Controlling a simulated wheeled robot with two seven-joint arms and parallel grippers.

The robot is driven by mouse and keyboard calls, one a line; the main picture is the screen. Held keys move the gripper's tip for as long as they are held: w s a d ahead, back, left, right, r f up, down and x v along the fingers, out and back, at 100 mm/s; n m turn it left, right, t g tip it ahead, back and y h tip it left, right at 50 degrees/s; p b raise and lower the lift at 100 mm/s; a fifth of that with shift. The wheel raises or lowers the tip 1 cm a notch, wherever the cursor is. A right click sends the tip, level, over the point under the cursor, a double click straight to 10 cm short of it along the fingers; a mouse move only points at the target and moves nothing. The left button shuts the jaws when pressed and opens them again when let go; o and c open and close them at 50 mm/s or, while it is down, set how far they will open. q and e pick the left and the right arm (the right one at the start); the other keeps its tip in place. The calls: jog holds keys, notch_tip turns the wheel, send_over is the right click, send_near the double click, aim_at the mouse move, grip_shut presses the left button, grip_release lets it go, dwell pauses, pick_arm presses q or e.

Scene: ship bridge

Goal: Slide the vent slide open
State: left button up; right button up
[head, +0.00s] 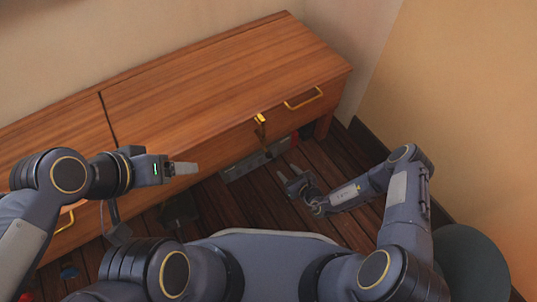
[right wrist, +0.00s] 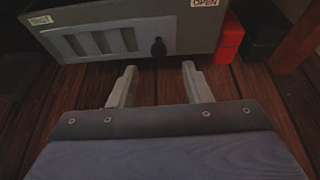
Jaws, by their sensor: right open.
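The vent is a grey box (right wrist: 195,50) low under the bench, labelled SHUT at left and OPEN at right in the right wrist view. It also shows in the head view (head: 240,168). Its face has a paler slotted strip (right wrist: 100,42), and the slide's black knob (right wrist: 158,47) stands at the strip's right part. My right gripper (right wrist: 159,72) is open and empty, its fingers pointing at the vent with the knob just beyond and between the tips. It also shows in the head view (head: 291,180). My left gripper (head: 184,168) is by the bench front, its jaw gap not visible.
A wooden bench (head: 215,80) with brass-handled drawers (head: 304,98) overhangs the vent. A red box (right wrist: 231,38) and a black box (right wrist: 262,30) stand right of the vent. A bench leg (head: 323,126) is further right. The plank floor (head: 235,205) before the vent is mostly clear.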

aim_at(275, 161)
jog(key=b+x, duration=0.2)
jog(key=x, duration=0.2)
jog(key=b+x, duration=0.2)
jog(key=x, duration=0.2)
jog(key=shift+a+f, duration=0.15)
jog(key=shift+f, duration=0.15)
pick_arm(q)
notch_tip(275, 161, down, 4)
jog(key=shift+w+a, duration=0.1)
jog(key=shift+w, duration=0.05)
